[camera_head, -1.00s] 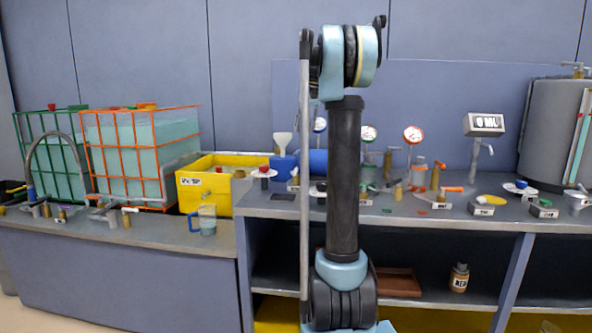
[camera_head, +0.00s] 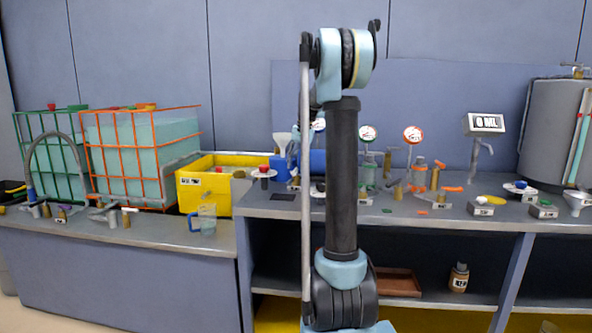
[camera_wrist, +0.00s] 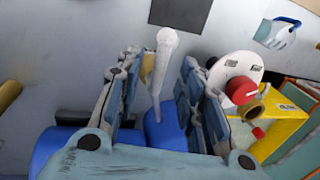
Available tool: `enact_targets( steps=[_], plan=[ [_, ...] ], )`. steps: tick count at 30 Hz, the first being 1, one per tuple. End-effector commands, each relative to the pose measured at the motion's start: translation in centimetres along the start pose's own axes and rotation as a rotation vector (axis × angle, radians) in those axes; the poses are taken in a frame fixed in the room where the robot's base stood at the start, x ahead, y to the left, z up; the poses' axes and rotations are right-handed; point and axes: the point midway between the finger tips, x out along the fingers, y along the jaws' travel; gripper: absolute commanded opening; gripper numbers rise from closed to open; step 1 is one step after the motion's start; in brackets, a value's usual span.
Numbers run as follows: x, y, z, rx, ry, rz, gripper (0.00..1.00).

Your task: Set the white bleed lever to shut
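A white lever-like piece (camera_wrist: 167,48) with a rounded, wider end shows in the wrist view. It narrows toward a blue body (camera_wrist: 165,130). I take it to be the white bleed lever, but no label on it is readable. My gripper (camera_wrist: 150,80) is open, with one finger on each side of the white piece. Gaps show on both sides, and whether either finger touches it cannot be told. In the head view a pale piece (camera_head: 281,140) stands above a blue part left of my arm; my gripper is hidden there.
A red knob (camera_wrist: 241,90) on a white disc stands close right of my gripper, beside the yellow bin (camera_wrist: 285,118). The bin (camera_head: 222,196) stands left of my arm. A blue-handled jug (camera_head: 207,221) is on the lower counter. Gauges and several valves crowd the bench to the right.

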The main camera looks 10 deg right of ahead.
Motion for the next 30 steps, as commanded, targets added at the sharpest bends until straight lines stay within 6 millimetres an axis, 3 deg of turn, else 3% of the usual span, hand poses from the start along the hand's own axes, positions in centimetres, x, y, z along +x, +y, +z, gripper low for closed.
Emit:
enact_targets(
  steps=[6,15,16,21,30],
  plan=[
    [1.7,0.0,0.0,0.000,0.000,0.000,0.35],
    [1.9,0.0,0.0,0.000,0.000,0.000,0.35],
    [1.9,0.0,0.0,0.000,0.000,0.000,0.33],
    [1.9,0.0,0.0,0.000,0.000,0.000,0.00],
    [1.9,-0.4,0.1,-0.013,-0.003,0.000,0.00]
  ],
)
